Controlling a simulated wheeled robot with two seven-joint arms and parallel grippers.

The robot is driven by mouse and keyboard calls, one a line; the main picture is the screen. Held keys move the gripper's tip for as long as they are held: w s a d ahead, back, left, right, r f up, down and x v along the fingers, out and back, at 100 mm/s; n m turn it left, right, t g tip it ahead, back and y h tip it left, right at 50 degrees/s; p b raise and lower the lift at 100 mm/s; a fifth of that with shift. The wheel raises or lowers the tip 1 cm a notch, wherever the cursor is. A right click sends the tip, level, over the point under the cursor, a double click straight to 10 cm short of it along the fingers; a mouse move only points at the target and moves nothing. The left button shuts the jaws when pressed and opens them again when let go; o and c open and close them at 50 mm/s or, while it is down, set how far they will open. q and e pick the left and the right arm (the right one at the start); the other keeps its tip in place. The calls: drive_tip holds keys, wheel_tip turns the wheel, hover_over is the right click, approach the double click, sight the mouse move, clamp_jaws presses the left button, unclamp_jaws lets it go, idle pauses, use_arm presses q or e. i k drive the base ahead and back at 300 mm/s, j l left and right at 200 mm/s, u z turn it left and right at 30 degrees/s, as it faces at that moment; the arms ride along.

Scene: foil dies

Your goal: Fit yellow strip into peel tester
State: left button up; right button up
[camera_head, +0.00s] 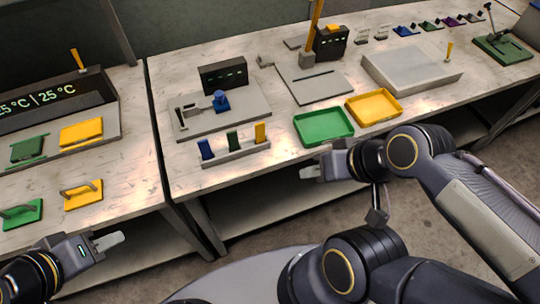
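A small yellow strip (260,132) stands upright at the right end of a light rack (236,154), beside a green strip (232,141) and a blue strip (206,149). Behind the rack is a grey plate device (190,128) with a metal clamp, a blue knob (220,100) and a dark display box (223,75); it may be the peel tester, but I cannot read a label. My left gripper (109,241) is low at the left, in front of the bench and away from the strips. My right gripper (310,173) is below the green tray, right of the rack. Neither visibly holds anything; finger gaps are unclear.
A green tray (324,139) and yellow tray (374,119) lie right of the rack. Behind them are a flat plate (314,97), a dark box (330,42) with a tall yellow post, and a grey slab (412,84). The left bench holds a temperature display (40,102) and coloured blocks.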

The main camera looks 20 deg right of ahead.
sight(248, 102)
drive_tip(key=k+u, duration=0.1)
drive_tip(key=u, duration=0.4)
drive_tip(key=k+u, duration=0.1)
drive_tip(key=u, duration=0.4)
drive_tip(key=k+j+u, duration=0.1)
drive_tip(key=u, duration=0.4)
drive_tip(key=k+l+u, duration=0.2)
drive_tip(key=l, duration=0.25)
drive_tip(key=k+l+u, duration=0.2)
drive_tip(key=l, duration=0.25)
drive_tip(key=k+l+u, duration=0.15)
drive_tip(key=l, duration=0.25)
drive_tip(key=k+l+u, duration=0.2)
drive_tip(key=l, duration=0.2)
drive_tip(key=k+l, duration=0.2)
drive_tip(key=l, duration=0.1)
